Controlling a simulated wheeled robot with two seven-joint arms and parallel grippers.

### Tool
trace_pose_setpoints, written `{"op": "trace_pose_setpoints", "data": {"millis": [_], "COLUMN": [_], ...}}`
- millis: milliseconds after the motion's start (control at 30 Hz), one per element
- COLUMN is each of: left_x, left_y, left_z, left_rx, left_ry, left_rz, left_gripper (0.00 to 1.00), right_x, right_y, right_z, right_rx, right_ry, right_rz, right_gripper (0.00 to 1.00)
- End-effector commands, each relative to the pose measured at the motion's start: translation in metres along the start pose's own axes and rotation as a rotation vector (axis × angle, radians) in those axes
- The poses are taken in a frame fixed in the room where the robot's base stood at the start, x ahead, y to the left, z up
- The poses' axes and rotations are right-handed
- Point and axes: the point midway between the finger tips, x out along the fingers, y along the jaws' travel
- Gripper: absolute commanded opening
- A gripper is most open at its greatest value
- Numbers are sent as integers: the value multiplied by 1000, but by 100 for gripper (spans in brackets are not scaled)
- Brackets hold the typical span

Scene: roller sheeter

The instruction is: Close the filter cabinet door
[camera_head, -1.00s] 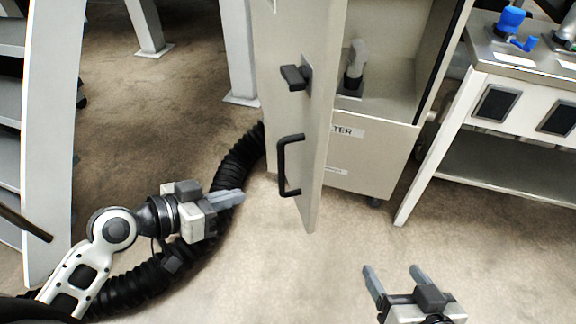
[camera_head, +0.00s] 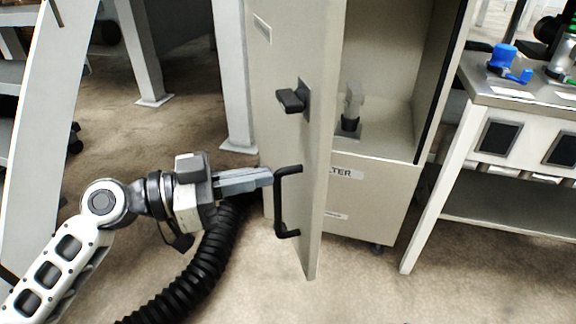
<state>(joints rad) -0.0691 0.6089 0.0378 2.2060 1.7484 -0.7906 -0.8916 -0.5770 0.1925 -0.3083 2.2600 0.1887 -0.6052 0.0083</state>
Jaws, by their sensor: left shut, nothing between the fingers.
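The filter cabinet (camera_head: 368,200) is grey-beige, with a label on its lower front partly hidden by the door. Its door (camera_head: 318,140) stands wide open, seen nearly edge-on, with a black latch knob (camera_head: 291,100) and a black bar handle (camera_head: 281,205) on its left face. My left gripper (camera_head: 268,177) is shut and empty, with its fingertips at the upper end of the handle. I cannot tell whether they touch it. My right gripper is not in view.
A black ribbed hose (camera_head: 190,270) runs over the floor below my left arm. A white-framed bench (camera_head: 470,150) with a blue valve (camera_head: 503,57) stands at the right. White legs stand behind the door at the left.

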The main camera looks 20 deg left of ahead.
Motion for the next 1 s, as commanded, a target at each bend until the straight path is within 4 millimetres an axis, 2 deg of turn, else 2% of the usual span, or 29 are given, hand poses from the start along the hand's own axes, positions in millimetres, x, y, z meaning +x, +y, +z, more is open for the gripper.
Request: {"op": "trace_pose_setpoints", "data": {"millis": [100,300,833,1000], "left_x": [24,47,55,68], "left_y": [0,0,0,2], "left_z": [-4,-1,0,-2], "left_rx": [-1,-2,-1,-2], "left_ry": [4,2,0,1], "left_rz": [1,-1,-2,-20], "left_gripper": [0,0,0,0], "right_x": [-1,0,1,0], "right_y": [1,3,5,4], "right_z": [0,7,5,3], "right_rx": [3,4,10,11], "right_ry": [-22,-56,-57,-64], "right_rz": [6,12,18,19], "right_gripper": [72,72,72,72]}}
